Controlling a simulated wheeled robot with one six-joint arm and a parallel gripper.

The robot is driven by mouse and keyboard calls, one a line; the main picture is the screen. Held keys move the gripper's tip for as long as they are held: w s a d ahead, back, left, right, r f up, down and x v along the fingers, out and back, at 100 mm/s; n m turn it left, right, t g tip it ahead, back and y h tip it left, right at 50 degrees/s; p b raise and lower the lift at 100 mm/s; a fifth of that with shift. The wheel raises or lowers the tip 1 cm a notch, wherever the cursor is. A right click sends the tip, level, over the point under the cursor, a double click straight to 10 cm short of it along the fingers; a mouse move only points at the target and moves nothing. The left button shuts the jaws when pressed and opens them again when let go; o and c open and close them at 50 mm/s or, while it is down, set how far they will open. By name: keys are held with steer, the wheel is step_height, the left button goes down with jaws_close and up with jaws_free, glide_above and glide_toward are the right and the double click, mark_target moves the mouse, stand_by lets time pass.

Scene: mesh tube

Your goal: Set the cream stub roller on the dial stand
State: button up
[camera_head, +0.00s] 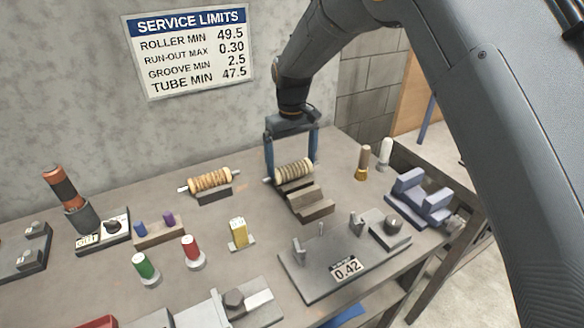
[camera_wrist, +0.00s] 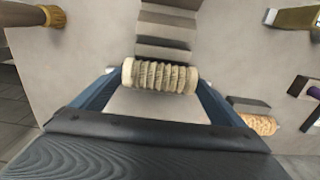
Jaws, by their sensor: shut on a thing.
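The cream stub roller (camera_head: 295,170) is ribbed, with short ends. My gripper (camera_head: 291,172) reaches down from above and is shut on it, one finger at each end. In the wrist view the roller (camera_wrist: 160,77) lies level across the space between the fingertips. It is at the back end of a brown stepped block (camera_head: 312,203); I cannot tell whether it still touches a support. The dial stand (camera_head: 318,276) is a grey plate at the front right of the table, with small uprights, a round dark knob and a readout showing 0.42. No roller lies on its uprights.
A tan ribbed roller (camera_head: 211,180) lies on a dark rest to the left. Blue-grey V-blocks (camera_head: 420,198) stand behind the dial stand. A brown peg (camera_head: 362,162) and a white peg (camera_head: 385,153) stand at the back right. A yellow block (camera_head: 238,233) and red and green pegs stand left.

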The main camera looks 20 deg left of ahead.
mark_target(292, 165)
step_height(292, 165, up, 7)
steer(key=shift+r+b, duration=0.2)
steer(key=shift+b, duration=1)
steer(key=s+d+r+h+p, duration=0.15)
steer(key=s+d+p, duration=0.45)
steer(key=s+d, duration=1.05)
step_height(292, 165, down, 6)
steer(key=s+b, duration=0.1)
steer(key=b, duration=0.3)
steer(key=shift+g, duration=0.4)
steer(key=shift+a+r+y+p, duration=0.1)
steer(key=shift+y+p, duration=0.15)
steer(key=shift+p, duration=0.15)
steer(key=shift+f+b, duration=0.35)
steer(key=shift+f, duration=1)
stand_by(1.2)
steer(key=o, duration=1)
steer(key=shift+r, duration=0.1)
